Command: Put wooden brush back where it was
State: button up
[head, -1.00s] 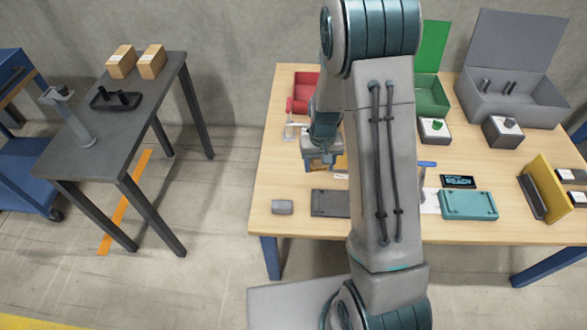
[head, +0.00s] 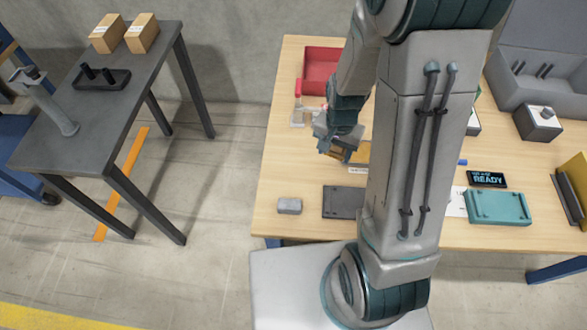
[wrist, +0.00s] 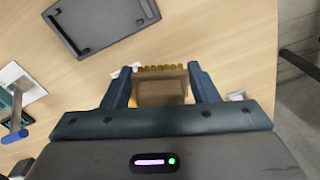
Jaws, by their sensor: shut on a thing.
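The wooden brush (wrist: 160,90) is brown with a row of tan bristles and sits between the two fingers in the wrist view. My gripper (wrist: 160,88) is shut on it. In the head view my gripper (head: 333,150) holds the brush (head: 338,152) over the left part of the wooden table (head: 275,170). The brush is tilted there, and its gap to the tabletop is hard to judge. A flat yellow-brown piece (head: 363,152) shows just right of the brush, partly hidden by my arm.
A red bin (head: 320,72) stands at the back left of the table. A dark grey tray (head: 343,202) and a small grey block (head: 289,205) lie near the front edge. A teal case (head: 498,207) and a display reading READY (head: 487,179) are at the right. Bare tabletop lies left of my gripper.

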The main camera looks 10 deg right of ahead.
jog(key=shift+s+a+f, duration=0.15)
jog(key=shift+a+f, duration=0.1)
jog(key=shift+f, duration=0.05)
send_over(292, 169)
notch_tip(292, 169, down, 7)
jog(key=shift+s+r, duration=0.1)
jog(key=shift+r, duration=0.1)
jog(key=shift+f+b, duration=0.35)
jog(key=shift+f, duration=1.6)
jog(key=shift+f, duration=0.1)
jog(key=o, duration=1.1)
